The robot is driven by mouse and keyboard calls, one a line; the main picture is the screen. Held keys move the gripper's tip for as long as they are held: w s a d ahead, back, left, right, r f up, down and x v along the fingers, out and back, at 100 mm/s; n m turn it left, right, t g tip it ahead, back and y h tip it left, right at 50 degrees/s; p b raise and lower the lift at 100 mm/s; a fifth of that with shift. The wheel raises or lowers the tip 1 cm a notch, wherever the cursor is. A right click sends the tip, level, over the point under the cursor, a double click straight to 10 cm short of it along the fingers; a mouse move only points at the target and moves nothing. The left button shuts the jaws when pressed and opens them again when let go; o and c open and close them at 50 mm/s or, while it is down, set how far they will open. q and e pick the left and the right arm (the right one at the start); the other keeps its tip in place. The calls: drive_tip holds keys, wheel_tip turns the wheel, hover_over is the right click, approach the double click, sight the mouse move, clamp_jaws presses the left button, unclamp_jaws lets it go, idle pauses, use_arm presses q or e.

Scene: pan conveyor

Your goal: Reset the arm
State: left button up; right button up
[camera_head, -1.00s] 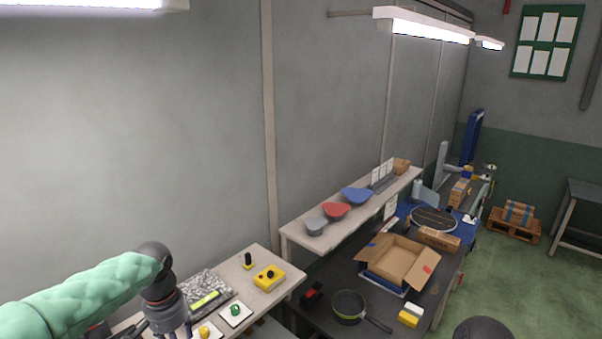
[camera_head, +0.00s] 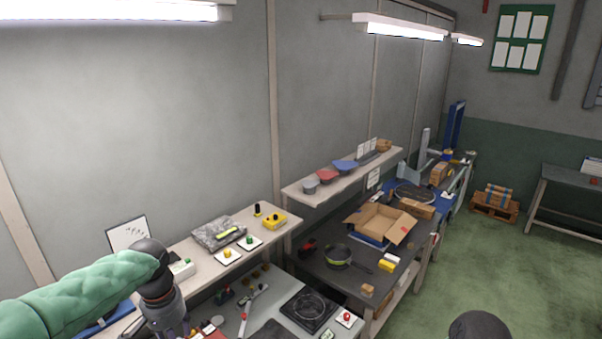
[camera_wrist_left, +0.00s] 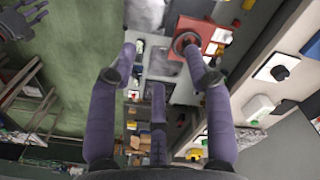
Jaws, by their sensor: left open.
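My left arm in its green sleeve comes in from the left in the head view, with its dark wrist over the near benches. The left gripper is mostly cut off at the bottom edge there. In the left wrist view the left gripper (camera_wrist_left: 158,65) has its purple fingers spread wide, with nothing between them. It hangs above a bench top and touches nothing that I can see. A dark multi-fingered hand (camera_wrist_left: 22,20), apparently my right gripper, shows at the top left of the wrist view. Its grip is unclear. A dark rounded part shows at the head view's bottom right.
A shelf (camera_head: 285,232) holds a yellow button box (camera_head: 275,221) and push buttons. Nearer are a black hotplate (camera_head: 308,311) and a red button (camera_head: 347,317).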

use_arm(q)
drive_tip(key=d+f+h, duration=0.1)
drive_tip(key=d+f, duration=0.4)
drive_tip(key=f, duration=0.7)
drive_tip(key=d+f+h, duration=0.2)
drive_tip(key=d+f, duration=0.3)
drive_tip(key=f, duration=0.6)
drive_tip(key=s+d+f+n, duration=0.1)
drive_tip(key=s+d+f, duration=0.3)
drive_tip(key=s+f, duration=0.45)
drive_tip(key=s+d+f+n, duration=0.2)
drive_tip(key=s+d+f, duration=0.2)
drive_tip(key=s+f, duration=0.45)
wheel_tip(320, 180, down, 25)
drive_tip(key=b, duration=2.5)
drive_tip(key=shift+w+d+h+b, duration=0.15)
drive_tip(key=shift+w+h+b, duration=0.1)
drive_tip(key=shift+h+b, duration=0.15)
use_arm(e)
wheel_tip(320, 180, down, 26)
drive_tip(key=shift+w, duration=0.3)
use_arm(q)
drive_tip(key=shift+f, duration=0.1)
